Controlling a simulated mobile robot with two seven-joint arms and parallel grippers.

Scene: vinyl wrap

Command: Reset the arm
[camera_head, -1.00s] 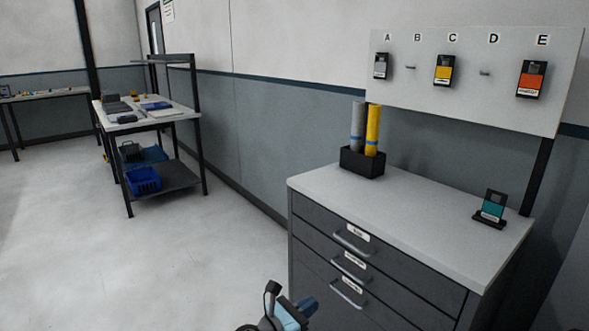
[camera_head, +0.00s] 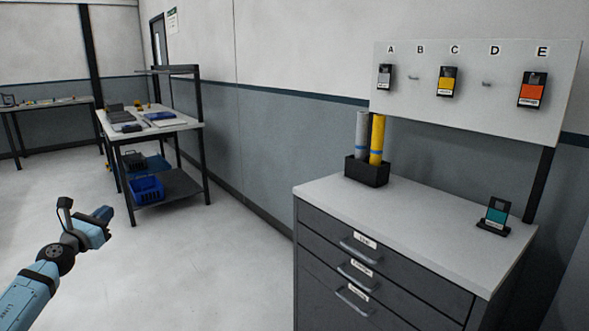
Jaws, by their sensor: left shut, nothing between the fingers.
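My left arm comes in from the lower left in the head view, and my left gripper (camera_head: 103,214) is at its end, over the open floor. It is shut and empty, and well apart from the cabinet and the workbench. My right gripper is not in view.
A grey drawer cabinet (camera_head: 425,225) at right bears a black holder (camera_head: 367,172) with a grey roll (camera_head: 362,135) and a yellow roll (camera_head: 377,140), plus a teal card on a stand (camera_head: 496,213). A lettered board (camera_head: 470,105) hangs behind. A workbench (camera_head: 187,125) stands back left. The floor between is clear.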

